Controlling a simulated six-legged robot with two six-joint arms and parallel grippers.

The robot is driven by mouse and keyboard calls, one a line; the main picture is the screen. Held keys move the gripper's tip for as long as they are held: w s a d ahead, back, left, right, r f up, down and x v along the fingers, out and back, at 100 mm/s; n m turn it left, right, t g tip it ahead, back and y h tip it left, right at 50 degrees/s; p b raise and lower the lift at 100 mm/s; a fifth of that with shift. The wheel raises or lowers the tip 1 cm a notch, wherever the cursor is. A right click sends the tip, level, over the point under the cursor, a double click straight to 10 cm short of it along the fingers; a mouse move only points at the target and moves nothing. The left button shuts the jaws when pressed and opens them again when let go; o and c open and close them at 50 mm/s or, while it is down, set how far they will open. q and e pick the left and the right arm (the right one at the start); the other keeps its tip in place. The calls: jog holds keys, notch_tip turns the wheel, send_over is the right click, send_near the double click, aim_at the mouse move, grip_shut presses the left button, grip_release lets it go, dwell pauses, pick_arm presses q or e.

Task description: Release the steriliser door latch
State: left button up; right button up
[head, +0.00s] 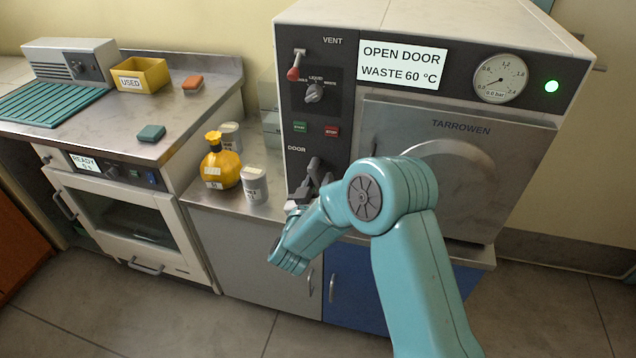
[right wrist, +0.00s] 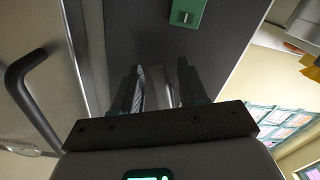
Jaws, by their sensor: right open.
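The steriliser (head: 440,30) is a pale cabinet with a closed grey door (head: 410,125) marked TARROWEN. Its dark control panel has a DOOR label, with the latch area (head: 303,172) below it. My right gripper (head: 318,180) is at this area, partly hidden by my own teal arm. In the right wrist view, my right gripper (right wrist: 158,88) is open, its dark fingers either side of a grey, lever-like piece (right wrist: 156,84), probably the latch. I cannot tell whether they touch it. My left gripper is out of view.
The display (head: 403,64) reads OPEN DOOR, WASTE 60 °C; the gauge (head: 500,79) reads 0.0 bar and a green lamp (head: 551,86) is lit. A yellow flask (head: 220,165) and a white pot (head: 254,186) stand left of the panel. The door handle (right wrist: 33,92) is nearby.

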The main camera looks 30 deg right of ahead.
grip_shut()
jog(key=m+b, duration=0.2)
jog(key=w+a+m+b, duration=0.1)
jog(key=m+b, duration=0.1)
jog(key=b, duration=0.1)
jog(key=shift+f, duration=0.15)
grip_release()
